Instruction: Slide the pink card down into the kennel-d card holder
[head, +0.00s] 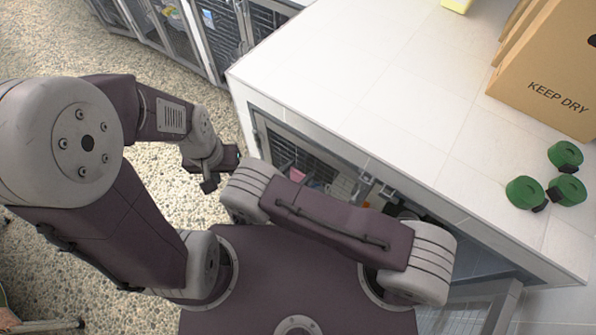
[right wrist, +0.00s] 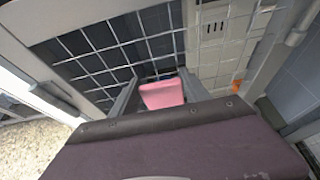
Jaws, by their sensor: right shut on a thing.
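In the right wrist view, the pink card (right wrist: 162,94) stands between the fingers of my right gripper (right wrist: 162,92), which is shut on it. The card is in front of a kennel door of wire mesh (right wrist: 100,62). A small dark piece with a bit of blue shows just above the card's top edge; I cannot tell whether it is the card holder. In the head view, my right arm hides the right gripper. My left gripper (head: 222,172) hangs over the floor left of the counter corner; its jaw opening is unclear.
A white tiled counter (head: 350,70) stands above the kennel front. On it are a cardboard box (head: 550,75) and green rolls (head: 525,192) at the right. More kennels (head: 215,35) stand at the back left. The pebbled floor (head: 60,60) at left is open.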

